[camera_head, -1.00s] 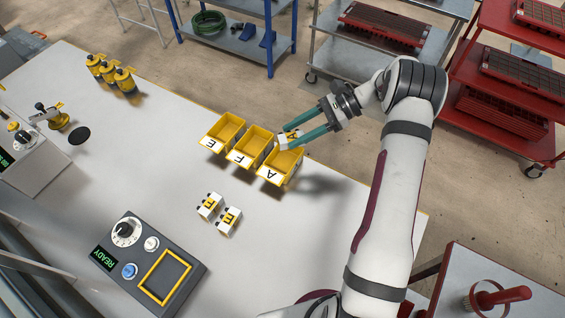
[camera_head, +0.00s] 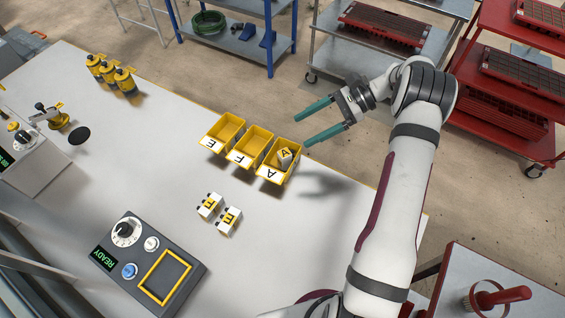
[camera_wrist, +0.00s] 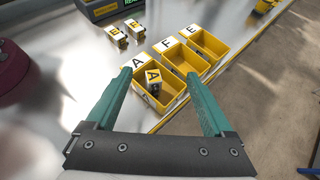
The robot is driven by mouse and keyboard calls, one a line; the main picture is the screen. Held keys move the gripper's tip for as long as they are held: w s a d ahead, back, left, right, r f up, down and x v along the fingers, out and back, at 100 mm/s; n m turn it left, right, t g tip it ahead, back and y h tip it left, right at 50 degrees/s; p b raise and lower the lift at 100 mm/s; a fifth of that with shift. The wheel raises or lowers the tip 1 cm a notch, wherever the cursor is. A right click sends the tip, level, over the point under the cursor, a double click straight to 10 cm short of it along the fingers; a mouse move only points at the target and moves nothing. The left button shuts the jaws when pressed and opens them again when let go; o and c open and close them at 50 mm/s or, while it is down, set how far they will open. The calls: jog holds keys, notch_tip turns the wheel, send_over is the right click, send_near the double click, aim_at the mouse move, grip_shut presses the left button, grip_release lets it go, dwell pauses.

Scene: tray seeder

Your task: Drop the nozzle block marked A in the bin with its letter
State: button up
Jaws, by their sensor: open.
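The nozzle block marked A (camera_head: 285,155) lies tilted inside the yellow bin marked A (camera_head: 272,176), the rightmost of three bins in the head view. In the wrist view the block (camera_wrist: 153,80) and its bin (camera_wrist: 138,100) sit between my fingers. My gripper (camera_head: 302,123) is open and empty, up and to the right of the bins in the head view. Its two teal fingers (camera_wrist: 160,85) are spread wide in the wrist view and touch nothing that I can see.
The bins marked F (camera_head: 256,141) and E (camera_head: 228,127) stand beside bin A and look empty. Two white blocks (camera_head: 210,205) (camera_head: 229,220) lie on the table in front of the bins. A grey control box (camera_head: 190,268) reads READY. The table between them is clear.

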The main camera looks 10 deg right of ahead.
jog(key=v, duration=1.2)
jog(key=s+a+r+n+g+h, duration=0.25)
jog(key=s+a+r, duration=0.2)
jog(key=a, duration=0.25)
jog(key=s+a+r+n+g+h, duration=0.1)
jog(key=s+a+r+n+h, duration=0.25)
jog(key=a+r, duration=0.35)
jog(key=s+a+f+n+t+h, duration=0.1)
jog(key=s+a+f+n, duration=0.1)
jog(key=s, duration=0.5)
jog(key=s+a+f+n+t+h, duration=0.1)
jog(key=s+a+f+n+h, duration=0.1)
jog(key=s, duration=0.5)
jog(key=s+a+f+n+t+h, duration=0.1)
jog(key=s+a+f+n, duration=0.1)
jog(key=s, duration=0.5)
jog(key=a+f, duration=0.1)
jog(key=a, duration=0.1)
jog(key=shift+s+a+n, duration=0.15)
jog(key=shift+a+n, duration=0.15)
